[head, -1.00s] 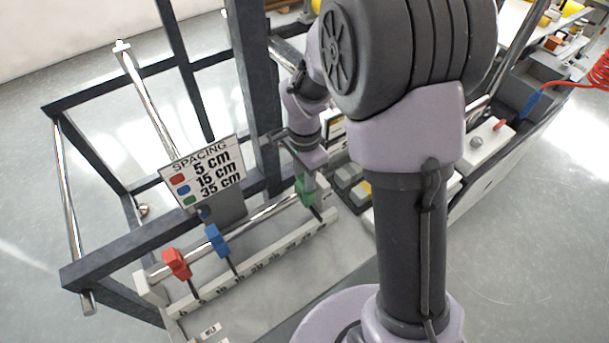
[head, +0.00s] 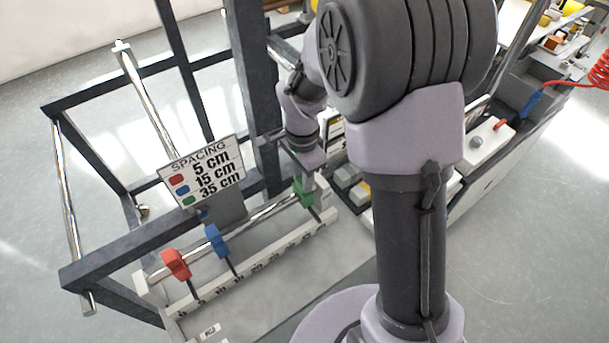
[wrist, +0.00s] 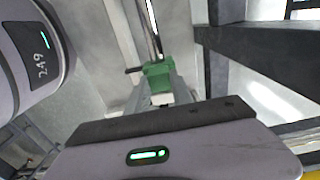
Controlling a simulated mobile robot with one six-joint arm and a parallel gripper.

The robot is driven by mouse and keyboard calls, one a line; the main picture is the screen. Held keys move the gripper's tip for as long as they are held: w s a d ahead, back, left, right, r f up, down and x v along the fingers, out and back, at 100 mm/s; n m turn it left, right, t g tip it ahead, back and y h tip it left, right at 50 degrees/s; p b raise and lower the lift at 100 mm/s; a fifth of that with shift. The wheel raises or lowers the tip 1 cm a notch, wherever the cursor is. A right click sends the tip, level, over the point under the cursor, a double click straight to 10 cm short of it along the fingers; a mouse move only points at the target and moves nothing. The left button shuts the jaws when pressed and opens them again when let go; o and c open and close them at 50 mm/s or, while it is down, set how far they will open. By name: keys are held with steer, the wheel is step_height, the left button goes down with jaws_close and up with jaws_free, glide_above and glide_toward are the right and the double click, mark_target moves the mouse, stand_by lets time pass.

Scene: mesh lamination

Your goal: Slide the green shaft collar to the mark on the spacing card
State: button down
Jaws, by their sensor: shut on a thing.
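The green collar (head: 303,195) sits on the shiny horizontal shaft (head: 272,212), near its right end. My gripper (head: 306,183) is shut on the green collar from above; the fingers also flank it in the wrist view (wrist: 159,88), where the green collar (wrist: 157,70) shows between them. The spacing card (head: 203,174) stands behind the shaft and reads red 5 cm, blue 15 cm, green 35 cm. A numbered scale (head: 255,268) runs along the front of the shaft. The number beneath the green collar's pointer is too small to read.
The red collar (head: 175,264) and the blue collar (head: 215,240) are on the same shaft to the left, each with a dark pointer reaching the scale. A dark frame post (head: 258,100) stands close behind my gripper. The shaft between the blue and green collars is clear.

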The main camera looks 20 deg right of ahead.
steer(key=a, duration=0.2)
steer(key=s+a, duration=0.1)
steer(key=a, duration=0.1)
steer(key=shift+s+a+b, duration=0.2)
steer(key=shift+b, duration=0.2)
steer(key=shift+d, duration=0.1)
steer(key=c, duration=1.1)
jaws_free()
steer(key=shift+r, duration=0.15)
step_height(320, 180, up, 17)
steer(key=p, duration=0.5)
steer(key=shift+r, duration=0.1)
